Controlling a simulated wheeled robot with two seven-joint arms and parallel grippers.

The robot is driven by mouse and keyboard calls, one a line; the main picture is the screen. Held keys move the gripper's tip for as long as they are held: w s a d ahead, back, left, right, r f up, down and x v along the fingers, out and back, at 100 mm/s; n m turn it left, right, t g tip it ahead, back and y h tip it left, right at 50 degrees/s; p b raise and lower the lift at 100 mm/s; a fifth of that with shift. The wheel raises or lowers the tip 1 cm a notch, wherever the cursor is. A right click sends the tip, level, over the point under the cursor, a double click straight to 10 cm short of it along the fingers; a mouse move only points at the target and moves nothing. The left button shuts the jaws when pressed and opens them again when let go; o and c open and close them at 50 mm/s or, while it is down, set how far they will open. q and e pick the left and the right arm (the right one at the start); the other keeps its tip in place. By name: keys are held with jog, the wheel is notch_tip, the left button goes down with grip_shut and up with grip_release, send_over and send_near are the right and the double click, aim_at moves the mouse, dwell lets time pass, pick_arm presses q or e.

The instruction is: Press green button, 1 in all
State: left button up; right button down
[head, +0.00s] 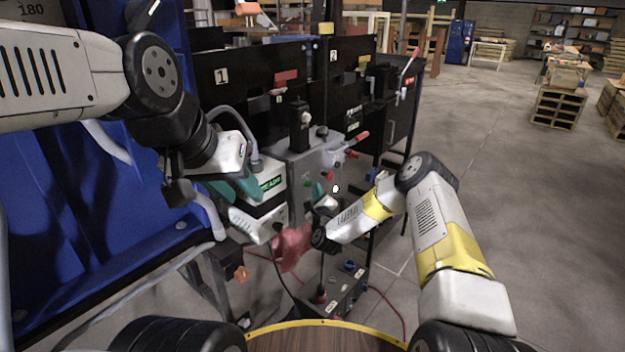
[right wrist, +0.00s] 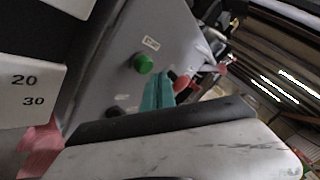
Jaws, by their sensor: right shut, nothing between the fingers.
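The green button (right wrist: 143,63) is a round knob on a grey control box (right wrist: 163,28), below a small pale label in the right wrist view. In the head view the green button (head: 307,183) is small, on the front of the grey control box (head: 296,160). My right gripper (right wrist: 158,90) has teal fingers, shut and empty. Their tips are close to the green button, right of and below it in the wrist view; I see no contact. In the head view my right gripper (head: 322,203) is in front of the box. My left gripper (head: 250,188) hangs left of the box; its jaws are unclear.
Red knobs (head: 330,175) sit right of the green button. A white device with a green label (head: 270,184) stands left of the box. A blue cabinet (head: 70,220) fills the left side. Black numbered panels (head: 250,80) stand behind.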

jog(key=shift+w+a, duration=0.1)
jog(key=shift+a, duration=0.05)
dwell(0.4)
jog(key=shift+w+a, duration=0.15)
jog(key=shift+a, duration=0.05)
